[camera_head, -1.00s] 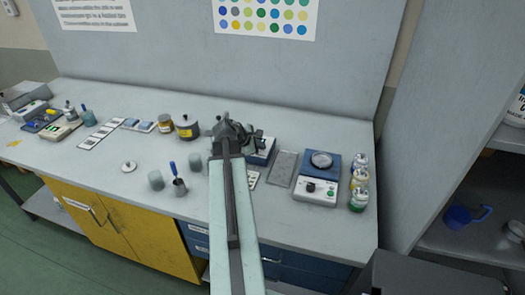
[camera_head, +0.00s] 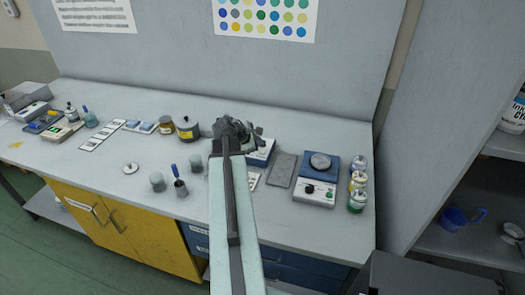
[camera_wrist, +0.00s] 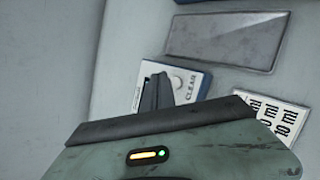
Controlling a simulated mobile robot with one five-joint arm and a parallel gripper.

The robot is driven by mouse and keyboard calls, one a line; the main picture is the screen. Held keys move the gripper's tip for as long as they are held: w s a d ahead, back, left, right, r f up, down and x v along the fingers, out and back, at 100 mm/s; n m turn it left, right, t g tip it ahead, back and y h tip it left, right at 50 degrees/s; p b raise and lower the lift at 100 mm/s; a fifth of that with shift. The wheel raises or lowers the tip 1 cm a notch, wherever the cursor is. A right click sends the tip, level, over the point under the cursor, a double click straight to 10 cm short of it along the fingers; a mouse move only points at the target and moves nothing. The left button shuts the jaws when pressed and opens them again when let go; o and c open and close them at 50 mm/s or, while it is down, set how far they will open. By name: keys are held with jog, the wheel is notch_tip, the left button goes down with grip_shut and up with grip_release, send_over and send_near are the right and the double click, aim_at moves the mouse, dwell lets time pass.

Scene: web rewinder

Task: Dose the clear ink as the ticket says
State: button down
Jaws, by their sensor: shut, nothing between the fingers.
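The CLEAR unit (camera_wrist: 187,88), a small white and blue box with a round knob, is in the wrist view; in the head view it shows partly behind my gripper (camera_head: 262,153). My gripper (camera_wrist: 155,92) is shut and empty, its dark fingers in front of the box's face. In the head view my gripper (camera_head: 240,128) is just left of the box; contact cannot be told. A white card (camera_wrist: 278,120) printed with ml amounts lies beside it, partly cut off. I cannot make out which paper is the ticket.
A grey plate (camera_head: 281,169) lies right of the unit, then a blue-and-white device (camera_head: 314,192) with a round dish. Several small bottles (camera_head: 357,185) stand at its right.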

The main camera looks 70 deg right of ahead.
aim_at(261, 153)
notch_tip(261, 153, up, 5)
jog(key=p, duration=0.4)
jog(key=shift+f, duration=0.35)
